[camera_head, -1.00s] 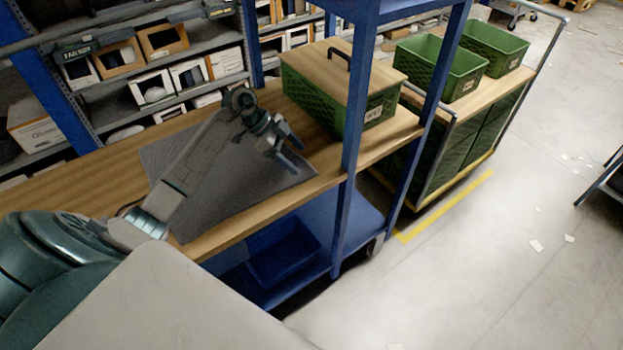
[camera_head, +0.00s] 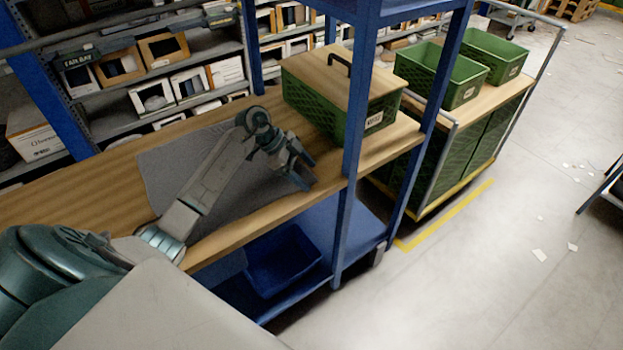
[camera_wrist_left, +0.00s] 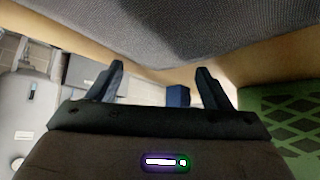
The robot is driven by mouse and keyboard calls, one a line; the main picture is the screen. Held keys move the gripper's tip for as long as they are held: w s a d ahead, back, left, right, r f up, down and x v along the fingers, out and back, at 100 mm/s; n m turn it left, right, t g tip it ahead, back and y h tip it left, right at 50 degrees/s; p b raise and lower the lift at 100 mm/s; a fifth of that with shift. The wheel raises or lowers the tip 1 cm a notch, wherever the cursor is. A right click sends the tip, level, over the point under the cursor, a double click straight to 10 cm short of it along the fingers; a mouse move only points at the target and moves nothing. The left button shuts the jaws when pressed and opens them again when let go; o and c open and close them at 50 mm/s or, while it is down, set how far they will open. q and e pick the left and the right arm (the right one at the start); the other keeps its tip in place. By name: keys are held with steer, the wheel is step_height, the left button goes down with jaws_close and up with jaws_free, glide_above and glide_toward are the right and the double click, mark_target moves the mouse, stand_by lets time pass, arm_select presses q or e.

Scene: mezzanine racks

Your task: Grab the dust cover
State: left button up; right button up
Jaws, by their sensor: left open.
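The dust cover (camera_head: 168,172), which I take to be the dark grey cloth, lies flat on the wooden bench. My arm hides part of it. In the left wrist view the cloth (camera_wrist_left: 165,25) fills the top, with a strip of bare wood below its edge. My left gripper (camera_head: 303,173) is open and empty near the cloth's right end, close to the bench's front edge. Its two fingers (camera_wrist_left: 160,72) stand apart in the wrist view with nothing between them. I cannot tell whether they touch anything. My right gripper is in no view.
A green crate (camera_head: 320,112) with a wooden lid and black handle stands on the bench, right of my gripper. A blue post (camera_head: 358,110) rises at the bench's front. A blue bin (camera_head: 283,262) sits on the lower shelf. A trolley (camera_head: 500,92) carries green crates. Floor at right is mostly clear.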

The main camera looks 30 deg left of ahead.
arm_select(q)
jaws_close()
step_height(320, 180, up, 12)
steer(key=p, duration=1.1)
steer(key=shift+r, duration=0.15)
